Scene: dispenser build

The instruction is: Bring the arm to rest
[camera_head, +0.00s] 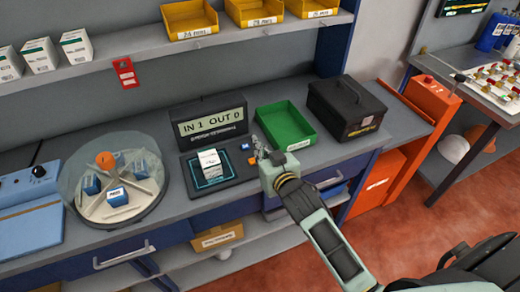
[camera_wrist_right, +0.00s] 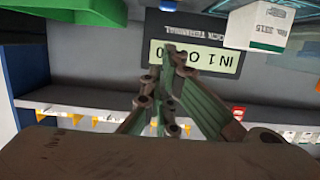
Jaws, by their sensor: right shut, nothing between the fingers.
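My right arm comes in from the lower right in the head view. Its gripper (camera_head: 262,152) is above the bench in front of the green tray (camera_head: 272,128), just right of the terminal pad. The wrist view shows the right gripper (camera_wrist_right: 174,60) with its fingers shut and empty, in front of the terminal display. The terminal display (camera_head: 210,122) reads IN 1 OUT 0. A white box (camera_head: 210,163) stands on the terminal's dark pad, left of the gripper and apart from it. The box also shows upside down in the wrist view (camera_wrist_right: 258,25). My left gripper is not in view.
A round turntable (camera_head: 92,208) with several blue boxes stands to the left. A black case (camera_head: 345,106) is behind right. A shelf (camera_head: 140,45) with white boxes and yellow bins runs above. The orange cabinet (camera_head: 432,97) is to the right, with open floor in front.

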